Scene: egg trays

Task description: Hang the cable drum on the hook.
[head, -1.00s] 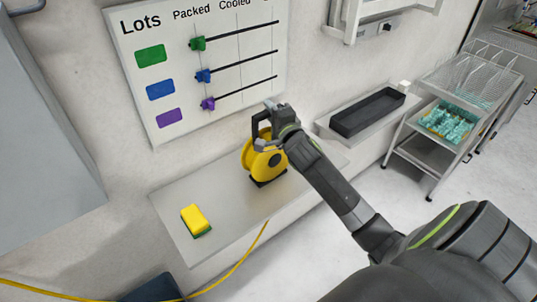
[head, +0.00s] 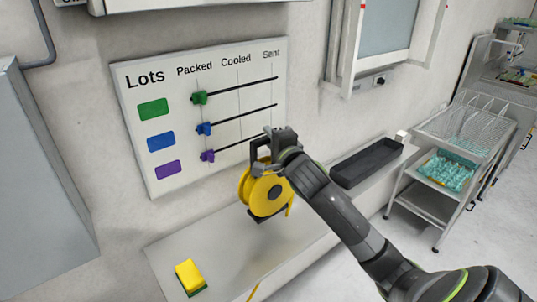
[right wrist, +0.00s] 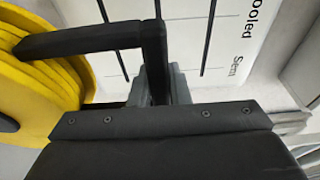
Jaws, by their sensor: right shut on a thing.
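The yellow cable drum (head: 266,194) with its black handle and base hangs from my right gripper (head: 262,148), raised above the metal shelf. The right gripper is shut on the drum's black handle. In the right wrist view the black handle (right wrist: 95,40) runs to the gripper (right wrist: 160,88), and the yellow drum (right wrist: 40,90) shows at the left. A short yellow cable end hangs at the drum's right side. I cannot make out a hook in these frames. My left gripper is not in view.
A yellow and green sponge (head: 189,276) lies on the shelf (head: 215,257). The Lots board (head: 222,165) is on the wall behind the drum. A black tray (head: 367,163) is to the right, and a wire-basket cart (head: 425,200) stands farther right.

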